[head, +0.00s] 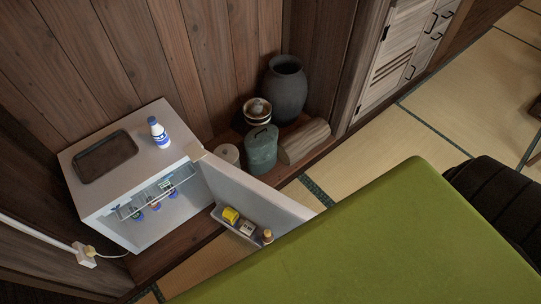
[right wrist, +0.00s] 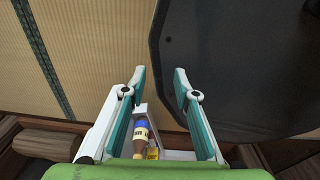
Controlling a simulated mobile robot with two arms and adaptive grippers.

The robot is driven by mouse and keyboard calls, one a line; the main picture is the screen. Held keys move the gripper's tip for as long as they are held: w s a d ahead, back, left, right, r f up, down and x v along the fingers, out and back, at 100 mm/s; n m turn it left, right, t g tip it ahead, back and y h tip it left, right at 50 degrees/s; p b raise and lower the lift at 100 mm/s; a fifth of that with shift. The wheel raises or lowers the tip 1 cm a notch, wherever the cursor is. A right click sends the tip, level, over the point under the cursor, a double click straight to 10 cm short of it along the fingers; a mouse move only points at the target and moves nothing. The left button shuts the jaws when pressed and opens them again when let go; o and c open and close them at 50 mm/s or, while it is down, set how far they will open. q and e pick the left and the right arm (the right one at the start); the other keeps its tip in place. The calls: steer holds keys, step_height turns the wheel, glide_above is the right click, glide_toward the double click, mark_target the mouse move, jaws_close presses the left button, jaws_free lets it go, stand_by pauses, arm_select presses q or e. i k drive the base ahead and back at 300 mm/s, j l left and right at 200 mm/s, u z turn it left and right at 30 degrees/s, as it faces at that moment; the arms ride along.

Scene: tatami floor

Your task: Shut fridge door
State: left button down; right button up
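The small white fridge (head: 158,155) stands at the left against the wooden wall. Its door (head: 260,188) hangs wide open to the right, its inner side and shelf facing the camera. My right gripper (right wrist: 159,75) shows in the right wrist view with its teal fingers apart and nothing gripped between the tips. Whether the fingers touch the door cannot be told. My left gripper is not in view.
A blue-and-white bottle (head: 159,132) and a dark tray (head: 106,156) sit on the fridge. Several jars and a dark urn (head: 285,90) stand behind the door. A large green surface, possibly mine, hides the lower right.

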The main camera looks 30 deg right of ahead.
mark_target(258, 203)
steer(key=l+u, duration=0.2)
steer(key=l, duration=0.2)
steer(key=l+u, duration=0.25)
steer(key=l, duration=0.2)
steer(key=l+u, duration=0.2)
steer(key=l, duration=0.2)
steer(key=k+l+u, duration=0.2)
steer(key=l, duration=0.15)
steer(key=l+u, duration=0.2)
steer(key=l, duration=0.2)
steer(key=k+l+u, duration=0.45)
steer(key=l, duration=0.25)
steer(key=l+u, duration=0.15)
steer(key=l, duration=0.35)
steer(key=k+l+u, duration=0.15)
steer(key=l, duration=0.35)
